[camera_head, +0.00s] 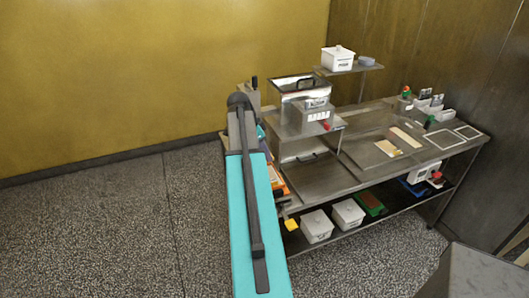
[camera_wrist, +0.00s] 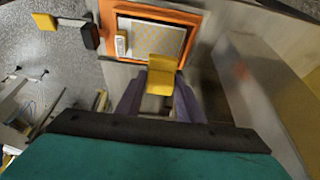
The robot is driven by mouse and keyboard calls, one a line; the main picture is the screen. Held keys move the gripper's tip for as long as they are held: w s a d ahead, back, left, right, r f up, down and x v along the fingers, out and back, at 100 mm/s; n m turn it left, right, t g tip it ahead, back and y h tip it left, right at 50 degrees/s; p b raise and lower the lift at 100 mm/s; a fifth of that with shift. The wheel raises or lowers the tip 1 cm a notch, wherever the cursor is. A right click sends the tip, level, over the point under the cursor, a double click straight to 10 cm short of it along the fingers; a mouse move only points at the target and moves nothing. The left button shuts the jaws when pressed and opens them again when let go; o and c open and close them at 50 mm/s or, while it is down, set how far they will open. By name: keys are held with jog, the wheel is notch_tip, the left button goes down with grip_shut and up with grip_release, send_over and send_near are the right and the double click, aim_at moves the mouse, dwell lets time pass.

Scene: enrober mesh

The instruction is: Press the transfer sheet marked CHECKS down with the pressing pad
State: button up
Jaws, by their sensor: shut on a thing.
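In the wrist view an orange-rimmed tray (camera_wrist: 196,17) holds a pale sheet with a yellow check-like pattern (camera_wrist: 142,38). A small white label (camera_wrist: 120,44) sits at the sheet's left; its writing is too small to read. My gripper (camera_wrist: 160,92) is shut on a yellow block (camera_wrist: 163,68), which looks like the pressing pad. The block covers the lower middle part of the sheet in this view; I cannot tell whether it touches. In the head view, the orange tray (camera_head: 276,178) shows just right of my teal arm, which hides my gripper.
A yellow-ended piece with a dark part (camera_head: 291,225) sticks out at the table's front left; it also shows in the wrist view (camera_wrist: 44,21). White bins (camera_head: 316,226) stand on the lower shelf.

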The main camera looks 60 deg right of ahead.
jog(key=shift+f, duration=0.2)
jog(key=shift+f+b, duration=1.4)
jog(key=shift+f, duration=1.4)
jog(key=shift+f+b, duration=0.35)
jog(key=shift+f, duration=0.15)
jog(key=shift+r, duration=0.1)
dwell(0.3)
jog(key=shift+r+p, duration=1.65)
jog(key=shift+r, duration=1.75)
jog(key=shift+f, duration=0.1)
jog(key=shift+s+a+f+b, duration=0.3)
jog(key=shift+f+b, duration=0.3)
jog(key=shift+f, duration=0.35)
jog(key=shift+s+a+f+b, duration=0.3)
jog(key=shift+f+b, duration=0.25)
jog(key=shift+f, duration=0.45)
jog(key=shift+s+a+f+b, duration=0.2)
jog(key=shift+s+f+b, duration=0.15)
jog(key=shift+f+b, duration=0.45)
jog(key=shift+f, duration=0.3)
